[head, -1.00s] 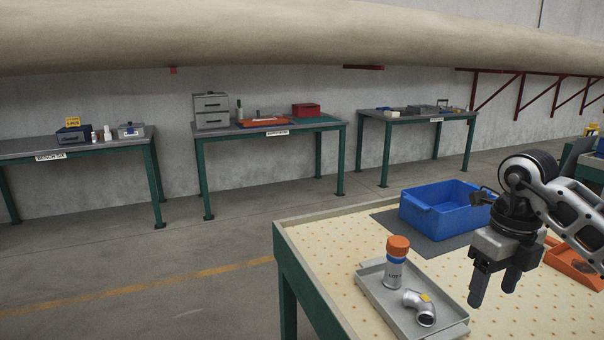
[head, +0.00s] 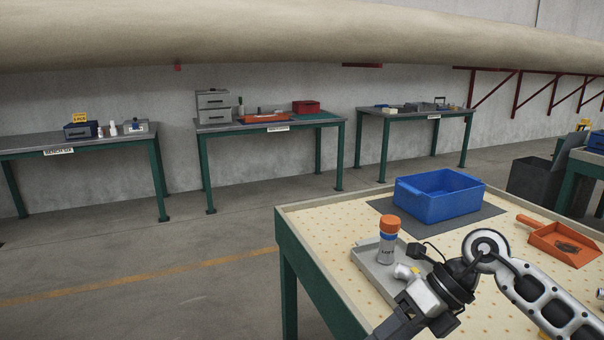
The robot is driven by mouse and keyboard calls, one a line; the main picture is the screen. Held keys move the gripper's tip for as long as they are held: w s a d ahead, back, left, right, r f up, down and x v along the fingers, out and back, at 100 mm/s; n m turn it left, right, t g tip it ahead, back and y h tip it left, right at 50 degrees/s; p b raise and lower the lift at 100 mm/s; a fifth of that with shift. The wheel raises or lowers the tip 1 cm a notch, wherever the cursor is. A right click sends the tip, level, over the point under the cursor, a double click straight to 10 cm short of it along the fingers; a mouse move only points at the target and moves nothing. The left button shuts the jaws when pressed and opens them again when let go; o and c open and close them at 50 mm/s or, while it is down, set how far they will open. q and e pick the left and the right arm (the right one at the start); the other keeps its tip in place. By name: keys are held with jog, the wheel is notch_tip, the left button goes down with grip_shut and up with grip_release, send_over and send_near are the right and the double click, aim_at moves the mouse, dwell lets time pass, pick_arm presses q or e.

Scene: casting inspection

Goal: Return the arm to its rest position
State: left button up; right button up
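My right arm comes in from the lower right over the near bench. My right gripper (head: 396,326) is tilted, with its fingers toward the bottom edge of the head view; whether they are apart is unclear. It hangs in front of the grey tray (head: 367,258) and hides much of it. My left gripper is not in view.
An empty-looking blue bin (head: 437,207) stands on a dark mat (head: 486,213) at the bench's far side. An orange scoop (head: 562,240) with dark material lies at the right. Perforated bench top (head: 328,224) is clear at the left. Three benches stand along the wall.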

jog(key=s+a+r+m+t+y+b, duration=0.1)
jog(key=s+a+m+t+y+b, duration=0.35)
jog(key=a+y, duration=0.65)
jog(key=w+d+f+m+t+h, duration=0.1)
jog(key=d+f+m+t+h, duration=0.25)
jog(key=m+t, duration=0.6)
jog(key=d+f+m+t+h, duration=0.3)
jog(key=f+m+t+h, duration=0.15)
jog(key=m, duration=1.05)
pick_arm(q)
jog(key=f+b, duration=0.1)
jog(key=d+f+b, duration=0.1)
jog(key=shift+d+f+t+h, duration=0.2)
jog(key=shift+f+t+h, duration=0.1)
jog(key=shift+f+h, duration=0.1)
pick_arm(e)
jog(key=s+d+f+m+g+h, duration=0.2)
jog(key=s+f+m+g+h, duration=0.1)
jog(key=f, duration=0.6)
jog(key=s+d+f+m+g+h, duration=0.2)
jog(key=s+f+m+g+h, duration=0.2)
jog(key=s+f+m, duration=0.4)
jog(key=shift+s+d+f+h, duration=0.3)
jog(key=shift+d+f+h, duration=0.05)
jog(key=shift+f+h, duration=0.1)
